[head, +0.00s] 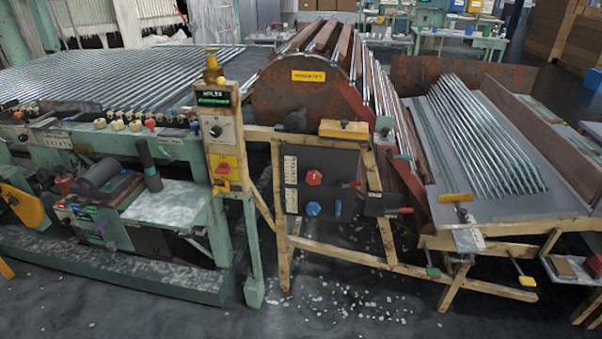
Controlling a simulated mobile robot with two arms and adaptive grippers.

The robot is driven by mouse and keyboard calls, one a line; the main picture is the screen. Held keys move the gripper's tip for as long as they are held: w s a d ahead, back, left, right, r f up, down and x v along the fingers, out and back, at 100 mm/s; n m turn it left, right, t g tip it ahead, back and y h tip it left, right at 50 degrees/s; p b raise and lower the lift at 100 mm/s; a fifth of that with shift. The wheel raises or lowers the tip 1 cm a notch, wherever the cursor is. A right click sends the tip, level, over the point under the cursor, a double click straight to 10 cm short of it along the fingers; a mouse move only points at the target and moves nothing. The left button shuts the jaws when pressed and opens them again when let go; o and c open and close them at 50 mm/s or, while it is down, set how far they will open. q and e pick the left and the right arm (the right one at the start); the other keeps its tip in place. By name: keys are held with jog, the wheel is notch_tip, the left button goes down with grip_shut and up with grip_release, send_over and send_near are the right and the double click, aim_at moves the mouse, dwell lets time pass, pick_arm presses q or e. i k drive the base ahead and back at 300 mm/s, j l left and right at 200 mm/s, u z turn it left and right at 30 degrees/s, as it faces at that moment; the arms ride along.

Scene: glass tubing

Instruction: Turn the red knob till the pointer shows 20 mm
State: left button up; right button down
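A red knob (314,178) sits on the upper middle of a dark upright panel (342,161) in a wooden frame. A blue knob (313,208) is below it on the same panel. White label strips (291,170) run along the panel's left side. The pointer and any millimetre scale are too small to make out. Neither of my grippers shows in the head view, and nothing is seen touching the red knob.
A green machine (170,208) stands at left. Red-tipped handles (405,210) stick out right of the panel. Wooden legs (284,215) frame it below. Glass tubes (480,135) lie on a sloped table at right. White shards litter the otherwise open floor (345,300) in front.

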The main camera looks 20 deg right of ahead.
aim_at(314, 177)
jog(key=i+l, duration=0.7)
jog(key=i, duration=0.15)
jog(key=i+l, duration=0.75)
jog(key=k+j+z, duration=0.45)
jog(key=i+l, duration=0.3)
